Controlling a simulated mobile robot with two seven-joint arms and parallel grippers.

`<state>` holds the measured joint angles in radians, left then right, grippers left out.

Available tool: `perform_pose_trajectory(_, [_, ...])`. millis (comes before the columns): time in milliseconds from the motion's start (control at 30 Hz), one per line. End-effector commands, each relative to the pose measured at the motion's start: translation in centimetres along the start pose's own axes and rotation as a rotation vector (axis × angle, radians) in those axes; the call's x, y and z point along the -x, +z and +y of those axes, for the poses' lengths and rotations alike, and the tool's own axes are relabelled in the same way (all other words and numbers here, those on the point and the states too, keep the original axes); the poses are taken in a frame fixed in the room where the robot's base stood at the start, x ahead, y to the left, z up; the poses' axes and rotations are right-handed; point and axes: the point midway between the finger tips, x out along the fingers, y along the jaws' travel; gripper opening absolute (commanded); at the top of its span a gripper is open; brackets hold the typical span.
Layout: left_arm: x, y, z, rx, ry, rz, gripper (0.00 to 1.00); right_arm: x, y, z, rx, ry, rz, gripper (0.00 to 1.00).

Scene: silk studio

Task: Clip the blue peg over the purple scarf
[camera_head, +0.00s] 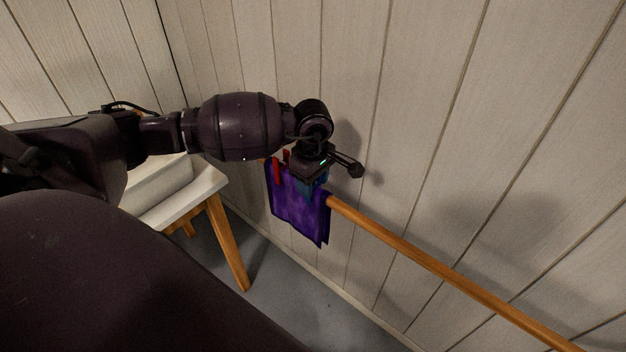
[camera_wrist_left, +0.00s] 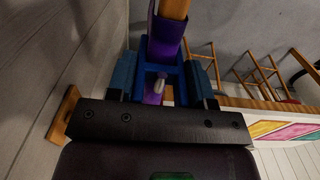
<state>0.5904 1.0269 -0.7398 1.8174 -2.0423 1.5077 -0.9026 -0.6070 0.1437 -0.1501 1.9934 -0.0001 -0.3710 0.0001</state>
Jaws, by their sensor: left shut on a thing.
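The purple scarf (camera_head: 301,212) hangs over the wooden rail (camera_head: 430,262) near the wall. It also shows in the left wrist view (camera_wrist_left: 165,38), draped on the rail. My left gripper (camera_head: 315,178) is at the top of the scarf, over the rail. It is shut on the blue peg (camera_wrist_left: 162,69), which sits between the two fingers with the scarf and rail directly ahead of it. Purple cloth shows between the peg's legs. Whether the peg grips the cloth cannot be told. In the head view the peg is mostly hidden under my gripper. My right gripper is not in view.
A red peg (camera_head: 277,172) is on the scarf's left part, close to my gripper. A white-topped table (camera_head: 205,182) with wooden legs stands left of the rail. The panelled wall (camera_head: 440,110) is close behind. The rail is bare to the right.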

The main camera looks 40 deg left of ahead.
Motion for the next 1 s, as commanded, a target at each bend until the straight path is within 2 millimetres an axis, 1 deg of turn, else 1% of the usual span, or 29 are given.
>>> perform_pose_trajectory(267, [0.0,0.0,0.0,0.000,0.000,0.000,0.25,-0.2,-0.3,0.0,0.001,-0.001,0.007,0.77])
perform_pose_trajectory(300, [0.0,0.0,0.0,0.000,0.000,0.000,0.50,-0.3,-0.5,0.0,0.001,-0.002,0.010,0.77])
perform_pose_trajectory(467, [0.0,0.0,0.0,0.000,0.000,0.000,0.75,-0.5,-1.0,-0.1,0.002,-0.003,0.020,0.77])
perform_pose_trajectory(500, [0.0,0.0,0.0,0.000,0.000,0.000,0.77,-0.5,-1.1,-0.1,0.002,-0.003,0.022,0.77])
perform_pose_trajectory(867, [0.0,0.0,0.0,0.000,0.000,0.000,0.77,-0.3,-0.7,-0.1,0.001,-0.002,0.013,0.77])
perform_pose_trajectory(1000, [2.0,-0.1,0.1,-0.001,0.004,0.002,0.77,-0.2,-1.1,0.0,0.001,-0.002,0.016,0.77])
